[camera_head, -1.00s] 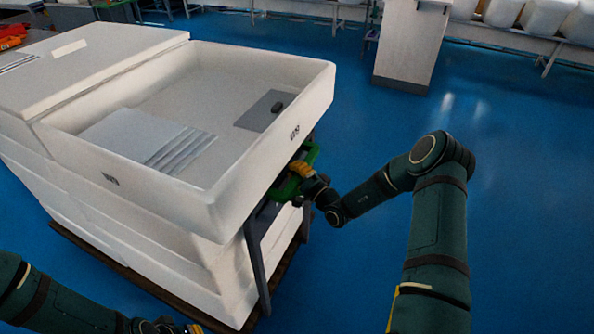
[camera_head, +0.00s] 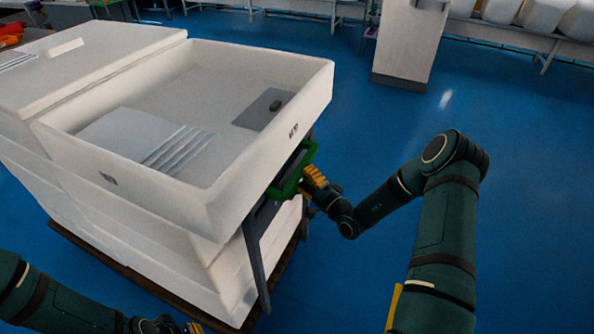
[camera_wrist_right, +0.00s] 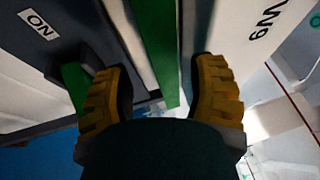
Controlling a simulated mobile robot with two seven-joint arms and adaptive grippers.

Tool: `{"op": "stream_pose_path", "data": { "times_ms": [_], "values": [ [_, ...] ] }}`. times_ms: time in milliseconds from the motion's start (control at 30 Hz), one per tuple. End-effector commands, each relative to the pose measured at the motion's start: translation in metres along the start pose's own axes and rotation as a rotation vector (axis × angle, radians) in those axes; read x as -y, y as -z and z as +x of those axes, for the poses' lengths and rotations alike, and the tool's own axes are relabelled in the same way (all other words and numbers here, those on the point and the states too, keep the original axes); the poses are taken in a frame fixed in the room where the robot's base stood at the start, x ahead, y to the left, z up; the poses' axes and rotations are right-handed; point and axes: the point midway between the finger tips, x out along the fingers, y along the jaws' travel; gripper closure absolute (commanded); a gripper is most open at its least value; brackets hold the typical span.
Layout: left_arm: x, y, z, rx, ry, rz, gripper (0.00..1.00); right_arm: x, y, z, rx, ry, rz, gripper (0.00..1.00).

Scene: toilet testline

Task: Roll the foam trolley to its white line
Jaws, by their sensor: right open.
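The foam trolley (camera_head: 262,268) stands at the left in the head view, stacked with white foam boxes (camera_head: 215,215). Its green handle (camera_head: 291,172) sticks out at the near right end, under the top box's rim. My right gripper (camera_head: 312,178) is just outside this handle, its yellow fingers open. In the right wrist view the two fingers (camera_wrist_right: 160,92) are spread apart, with the green bar (camera_wrist_right: 155,45) lying across the gap between them. Contact cannot be told. My left gripper (camera_head: 178,326) is at the bottom edge, mostly cut off. No white floor line can be made out.
A white cabinet (camera_head: 410,45) stands at the back. Blue floor (camera_head: 520,170) is open to the right.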

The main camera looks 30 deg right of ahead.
Motion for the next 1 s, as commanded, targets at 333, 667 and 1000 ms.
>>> {"op": "stream_pose_path", "data": {
  "times_ms": [333,667,1000],
  "values": [
    [0.000,0.000,0.000,0.000,0.000,0.000,1.00,-0.001,0.000,-0.061,-0.001,-0.003,0.000,0.43],
    [0.000,0.000,0.000,0.000,0.000,0.000,1.00,0.000,0.000,-0.073,0.000,-0.002,-0.001,0.43],
    [0.000,0.000,0.000,0.000,0.000,0.000,0.91,-0.012,-0.048,-0.065,0.168,-0.089,0.093,0.43]
  ]
}}
